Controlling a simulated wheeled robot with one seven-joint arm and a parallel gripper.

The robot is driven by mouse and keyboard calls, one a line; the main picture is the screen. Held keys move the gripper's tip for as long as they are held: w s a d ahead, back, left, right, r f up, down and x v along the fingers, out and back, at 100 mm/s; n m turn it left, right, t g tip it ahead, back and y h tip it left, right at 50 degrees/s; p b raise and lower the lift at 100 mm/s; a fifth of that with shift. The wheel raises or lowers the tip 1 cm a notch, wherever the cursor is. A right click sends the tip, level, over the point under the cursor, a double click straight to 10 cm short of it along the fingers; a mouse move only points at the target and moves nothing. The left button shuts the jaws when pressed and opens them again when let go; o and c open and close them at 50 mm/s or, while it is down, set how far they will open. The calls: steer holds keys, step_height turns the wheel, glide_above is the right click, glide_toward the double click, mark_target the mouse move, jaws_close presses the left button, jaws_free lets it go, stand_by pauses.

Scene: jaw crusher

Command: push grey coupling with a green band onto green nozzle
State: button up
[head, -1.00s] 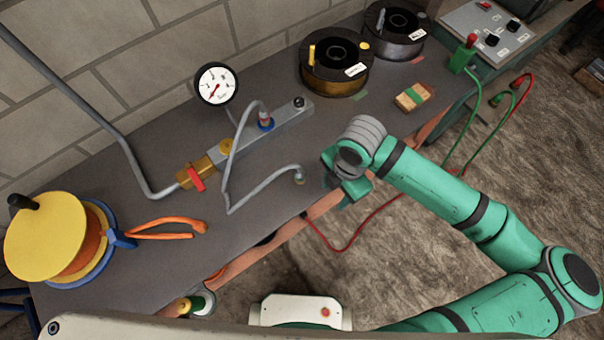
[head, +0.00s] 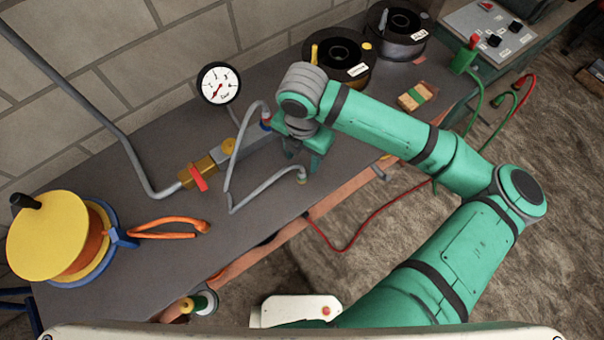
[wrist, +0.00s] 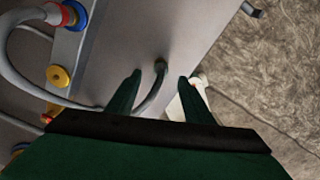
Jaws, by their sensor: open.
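The grey coupling (head: 302,177) is at the free end of a grey hose, low over the bench near its front edge. Its band is too small to make out surely. In the wrist view the coupling (wrist: 161,67) shows between the tips of my open gripper (wrist: 160,76), with no clear contact. In the head view my gripper (head: 302,162) points down just behind the coupling and hides part of the grey manifold (head: 262,143). I cannot make out the green nozzle; the manifold's right end is hidden behind my gripper and arm.
A red-and-blue fitting (wrist: 72,14) and a yellow disc (wrist: 58,77) sit on the manifold. The grey hose (head: 232,190) loops beside it. A gauge (head: 219,84), a red-handled valve (head: 198,178), orange pliers-like loop (head: 168,228) and cable reels (head: 340,62) stand around.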

mark_target(303, 171)
steer(key=shift+f, duration=2.1)
steer(key=shift+s+f, duration=0.2)
steer(key=shift+f, duration=2.4)
steer(key=c, duration=1)
